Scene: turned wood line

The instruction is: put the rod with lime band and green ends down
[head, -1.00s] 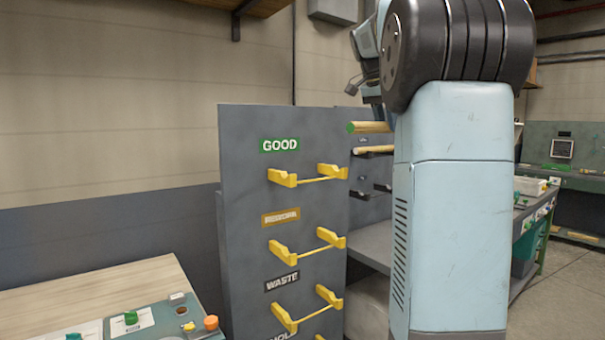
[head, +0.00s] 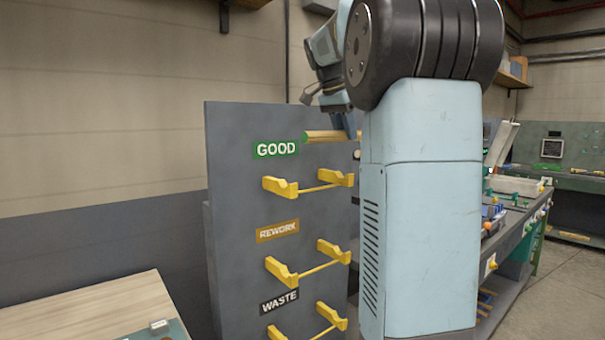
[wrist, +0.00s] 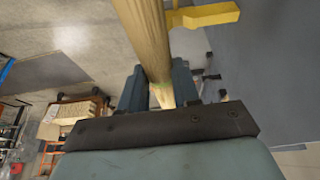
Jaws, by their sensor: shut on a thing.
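My gripper (head: 350,130) is shut on the wooden rod (head: 328,136), which lies roughly level. Its green end (head: 304,137) points left in the head view; the other end is hidden behind my arm.
The grey panel (head: 235,225) also carries brackets under a REWORK label (head: 277,231) and a WASTE label (head: 279,301), empty where visible. A wooden table (head: 95,315) stands at lower left. A workbench (head: 515,215) with parts stands behind my arm at right.

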